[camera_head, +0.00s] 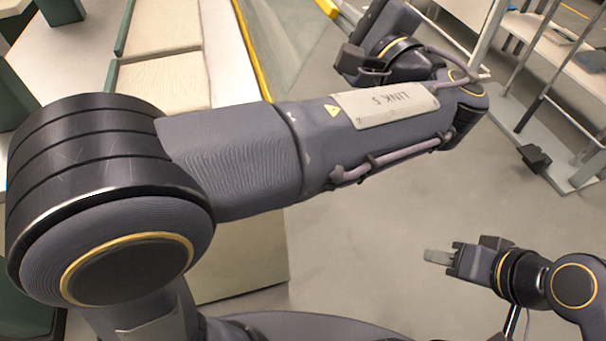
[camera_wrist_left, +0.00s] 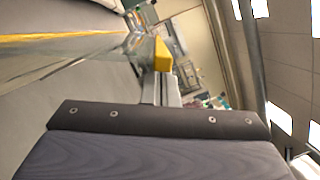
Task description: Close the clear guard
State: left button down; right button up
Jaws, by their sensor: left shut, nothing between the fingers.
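The clear guard (camera_wrist_left: 85,58) is a see-through panel with a yellow edge (camera_wrist_left: 60,38), at the left of the left wrist view. A yellow bar end (camera_wrist_left: 162,55) lies just beyond my left fingers; I cannot tell whether they touch. In the head view the yellow edge (camera_head: 252,50) runs down beside the pale worktop. My left gripper (camera_wrist_left: 163,88) is shut and empty; its wrist shows at the top right of my arm in the head view, with fingertips hard to make out. My right gripper (camera_head: 437,257) appears shut and empty, over the floor, far from the guard.
The worktop (camera_head: 215,40) with beige panels (camera_head: 160,75) is at the upper left. A metal rack (camera_head: 560,60) with shelves stands at the upper right. Grey floor (camera_head: 370,240) between is open. My left arm crosses the head view and hides part of the guard area.

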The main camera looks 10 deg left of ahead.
pick_arm(q)
jog(key=s+a+r+n+g+b, duration=0.1)
jog(key=s+a+r+n+b, duration=0.1)
jog(key=a+n, duration=0.4)
jog(key=shift+s+a+r+b, duration=0.3)
jog(key=shift+s+a+b, duration=0.5)
jog(key=shift+a, duration=0.7)
